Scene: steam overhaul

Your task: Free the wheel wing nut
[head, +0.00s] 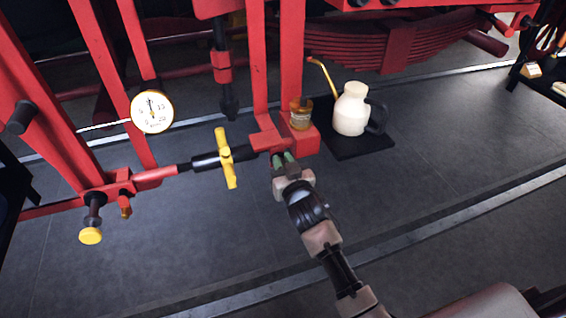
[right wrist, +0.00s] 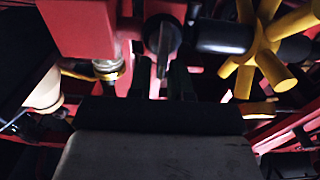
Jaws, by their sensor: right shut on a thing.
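The yellow spoked handwheel (head: 225,158) sits on a dark shaft along the red linkage in the head view. It shows large at the upper right of the right wrist view (right wrist: 262,48). A dark wing nut (right wrist: 164,34) is under the red block beside it, partly covered by the fingers. My right gripper (head: 284,160) reaches up from below to this spot, just right of the handwheel. In the right wrist view its fingers (right wrist: 172,82) are close together at the wing nut and shut on it. In the head view the nut is hidden. My left gripper is not in view.
An amber-filled glass cup (head: 301,112) stands on the red frame just above my right gripper. A cream oil can (head: 351,110) with a yellow spout stands on a dark mat (head: 360,146) to the right. A gauge (head: 152,111) hangs left. The floor in front is clear.

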